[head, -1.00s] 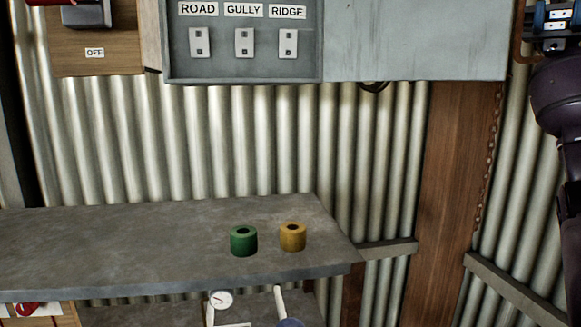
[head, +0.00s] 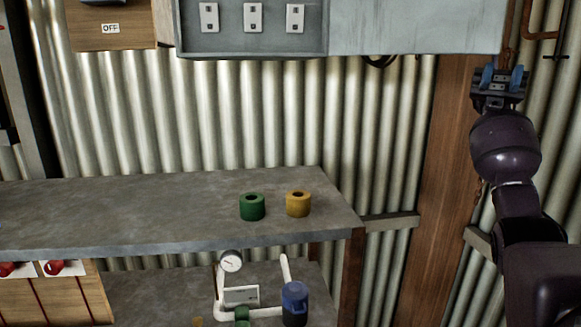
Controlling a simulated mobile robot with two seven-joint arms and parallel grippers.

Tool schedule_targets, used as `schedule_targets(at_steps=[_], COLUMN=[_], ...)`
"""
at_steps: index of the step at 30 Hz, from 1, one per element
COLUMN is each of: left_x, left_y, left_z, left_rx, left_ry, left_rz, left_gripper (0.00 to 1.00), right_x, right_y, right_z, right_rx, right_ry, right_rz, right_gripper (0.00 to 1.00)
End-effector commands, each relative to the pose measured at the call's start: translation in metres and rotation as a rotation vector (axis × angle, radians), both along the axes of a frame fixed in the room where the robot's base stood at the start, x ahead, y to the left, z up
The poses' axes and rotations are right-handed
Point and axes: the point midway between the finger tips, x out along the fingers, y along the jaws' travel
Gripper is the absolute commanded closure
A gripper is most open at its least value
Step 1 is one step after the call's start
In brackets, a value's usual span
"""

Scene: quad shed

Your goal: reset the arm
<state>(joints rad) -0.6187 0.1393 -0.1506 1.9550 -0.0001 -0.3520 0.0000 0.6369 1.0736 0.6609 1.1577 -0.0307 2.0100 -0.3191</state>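My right arm comes in from the lower right in the head view. Its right gripper (head: 502,80) points up in front of the corrugated wall, beside the wooden post. Its two blue-tipped fingers stand apart with nothing between them. It is clear of the bench and below the right end of the grey wall cabinet. My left gripper is not in view.
The grey bench (head: 150,213) holds a green roll (head: 252,207) and a yellow roll (head: 298,204). Below are a gauge (head: 231,260) on white pipe and a blue container (head: 295,304). A switch panel (head: 253,38) and a grey cabinet (head: 415,25) hang above.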

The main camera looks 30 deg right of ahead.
Motion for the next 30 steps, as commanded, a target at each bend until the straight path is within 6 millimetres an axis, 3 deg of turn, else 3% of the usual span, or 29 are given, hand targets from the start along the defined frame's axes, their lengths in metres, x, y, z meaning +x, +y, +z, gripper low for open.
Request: schedule_targets(at_steps=[7,14,20,26,30], left_x=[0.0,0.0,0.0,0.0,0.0], left_y=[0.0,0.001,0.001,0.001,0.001], left_z=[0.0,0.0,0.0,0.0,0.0], left_rx=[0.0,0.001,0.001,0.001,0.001], left_ry=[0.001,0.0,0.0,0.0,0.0], left_rz=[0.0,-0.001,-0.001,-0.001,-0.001], left_gripper=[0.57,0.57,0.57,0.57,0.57], right_x=[0.031,0.053,0.084,0.128,0.153], right_y=[0.008,0.019,0.031,0.048,0.058], right_z=[-0.047,-0.051,-0.071,-0.124,-0.178], right_rx=[0.107,0.168,0.251,0.367,0.455], right_ry=[0.023,0.269,0.544,0.918,1.182], right_rz=[0.074,0.032,-0.025,-0.125,-0.217], right_gripper=[0.64,0.64,0.64,0.64,0.64])
